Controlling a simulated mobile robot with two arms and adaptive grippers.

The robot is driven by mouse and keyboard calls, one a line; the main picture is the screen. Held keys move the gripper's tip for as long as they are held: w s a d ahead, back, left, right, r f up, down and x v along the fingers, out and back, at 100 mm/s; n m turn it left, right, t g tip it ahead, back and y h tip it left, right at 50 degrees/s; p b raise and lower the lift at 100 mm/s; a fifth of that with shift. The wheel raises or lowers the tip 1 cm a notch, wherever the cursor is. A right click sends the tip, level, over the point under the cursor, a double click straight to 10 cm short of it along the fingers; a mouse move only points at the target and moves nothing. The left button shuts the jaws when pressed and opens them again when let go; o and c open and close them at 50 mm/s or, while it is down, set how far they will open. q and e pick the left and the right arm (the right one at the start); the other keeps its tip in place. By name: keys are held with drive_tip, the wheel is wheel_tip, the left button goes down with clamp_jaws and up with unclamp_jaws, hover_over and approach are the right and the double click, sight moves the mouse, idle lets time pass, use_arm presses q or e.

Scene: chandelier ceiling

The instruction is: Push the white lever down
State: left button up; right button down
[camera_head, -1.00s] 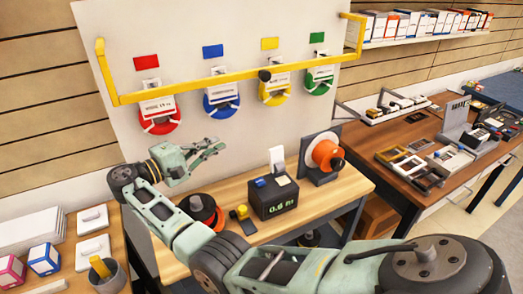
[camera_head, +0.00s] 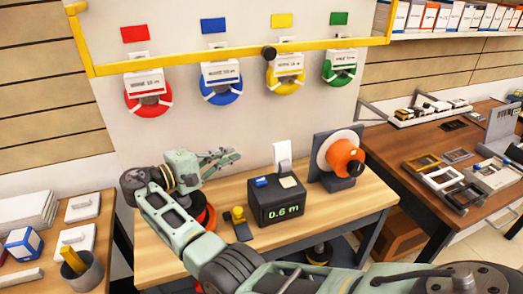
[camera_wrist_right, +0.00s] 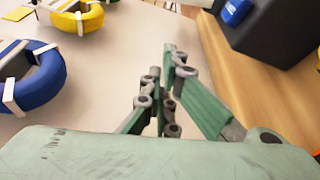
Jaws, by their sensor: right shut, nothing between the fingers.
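A white upright piece (camera_head: 283,157), which looks like the lever, rises behind a black box (camera_head: 276,204) reading "0.6 m" on the wooden bench. My right gripper (camera_head: 232,157) is shut and empty. In the head view it appears left of the white piece and above the box's left side, apart from both. In the wrist view the closed fingers (camera_wrist_right: 167,72) point toward the pale panel, with the black box (camera_wrist_right: 275,35) at upper right. The white piece cannot be made out there. My left gripper is out of view.
A pale panel (camera_head: 260,110) carries red, blue, yellow and green rings under a yellow rail (camera_head: 190,63). An orange-and-white reel (camera_head: 342,157) stands right of the box. A yellow-topped item (camera_head: 239,222) lies left of it. A red-and-black round object (camera_head: 203,215) sits below my arm.

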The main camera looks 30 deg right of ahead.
sight(282, 157)
drive_tip(key=shift+a, duration=0.15)
drive_tip(key=s+d+p, duration=0.3)
drive_tip(key=d+p, duration=0.4)
drive_tip(key=d, duration=0.2)
drive_tip(key=shift+d, duration=0.15)
drive_tip(key=shift+r, duration=0.1)
idle(0.4)
